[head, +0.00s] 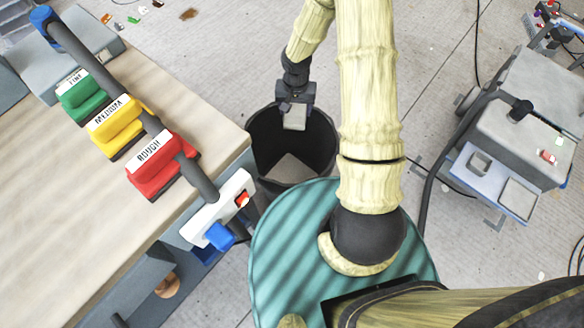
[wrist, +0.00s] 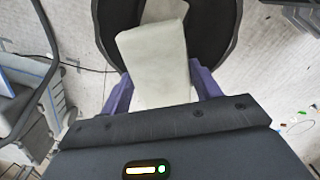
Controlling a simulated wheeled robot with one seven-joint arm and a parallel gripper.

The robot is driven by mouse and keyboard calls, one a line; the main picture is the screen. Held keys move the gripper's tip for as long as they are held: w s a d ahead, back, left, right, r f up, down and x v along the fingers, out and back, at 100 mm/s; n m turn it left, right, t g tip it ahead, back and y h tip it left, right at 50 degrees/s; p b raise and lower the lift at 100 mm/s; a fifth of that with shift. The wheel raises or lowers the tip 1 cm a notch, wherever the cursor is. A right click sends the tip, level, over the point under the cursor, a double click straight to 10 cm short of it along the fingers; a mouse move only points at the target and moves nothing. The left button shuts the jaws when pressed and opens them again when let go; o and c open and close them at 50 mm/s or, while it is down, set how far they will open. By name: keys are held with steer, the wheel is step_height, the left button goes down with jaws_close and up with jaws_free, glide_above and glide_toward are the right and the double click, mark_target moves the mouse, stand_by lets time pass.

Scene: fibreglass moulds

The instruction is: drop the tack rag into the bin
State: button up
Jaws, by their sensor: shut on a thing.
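The tack rag (head: 294,118) is a pale, off-white folded piece hanging from my gripper (head: 295,100). My gripper is shut on it, above the open mouth of the black round bin (head: 262,138). In the wrist view the rag (wrist: 155,62) sits between the two purple fingers of my gripper (wrist: 163,90), with the dark bin (wrist: 112,25) beyond it. A pale patch shows low inside the bin; I cannot tell what it is. The gap between the rag and the bin's rim is hard to judge.
A wooden workbench (head: 60,190) at left holds green (head: 82,98), yellow (head: 118,125) and red (head: 160,165) labelled blocks along a dark bar. A teal round surface (head: 285,250) lies in front of the bin. A grey cart (head: 520,130) with cables stands at right.

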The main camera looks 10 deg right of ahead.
steer(key=shift+m, duration=0.4)
step_height(320, 180, down, 6)
steer(key=b, duration=0.5)
steer(key=shift+f+b, duration=0.2)
steer(key=shift+b, duration=0.1)
steer(key=shift+r, duration=0.1)
step_height(320, 180, down, 6)
steer(key=b, duration=0.5)
steer(key=o, duration=0.9)
steer(key=shift+o, duration=0.2)
